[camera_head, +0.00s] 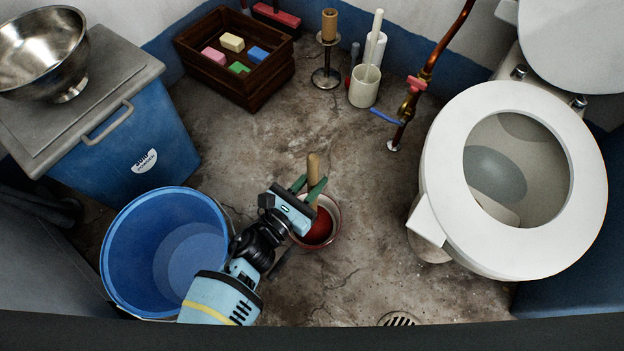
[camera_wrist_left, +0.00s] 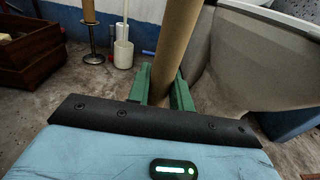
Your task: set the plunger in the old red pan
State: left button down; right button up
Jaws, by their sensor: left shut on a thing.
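The plunger's light wooden handle (camera_head: 313,168) rises between the green fingers of my left gripper (camera_head: 310,190), which is shut on it. In the left wrist view the handle (camera_wrist_left: 177,45) stands nearly upright between the green fingers (camera_wrist_left: 161,92). Below the gripper is the old red pan (camera_head: 338,217), a round vessel with a pale rim on the floor. A dark red shape (camera_head: 318,231), probably the plunger's cup, shows within the rim. The gripper partly covers it, and I cannot tell whether it touches the pan's bottom. My right gripper is not in view.
A blue bucket (camera_head: 112,247) stands left of the pan, close to my left arm. The toilet (camera_head: 440,190) is on the right. A wooden crate (camera_head: 262,97) with colored blocks, a candle stand (camera_head: 327,78) and a brush holder (camera_head: 362,92) stand behind. Floor between is clear.

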pick_arm(q)
jog(key=c, duration=1.3)
grip_release()
jog(key=shift+o, duration=0.2)
jog(key=shift+r+p, duration=0.2)
jog(key=shift+p, duration=0.1)
jog(key=p+v, duration=0.2)
jog(key=v, duration=1)
jog(key=shift+f, duration=0.15)
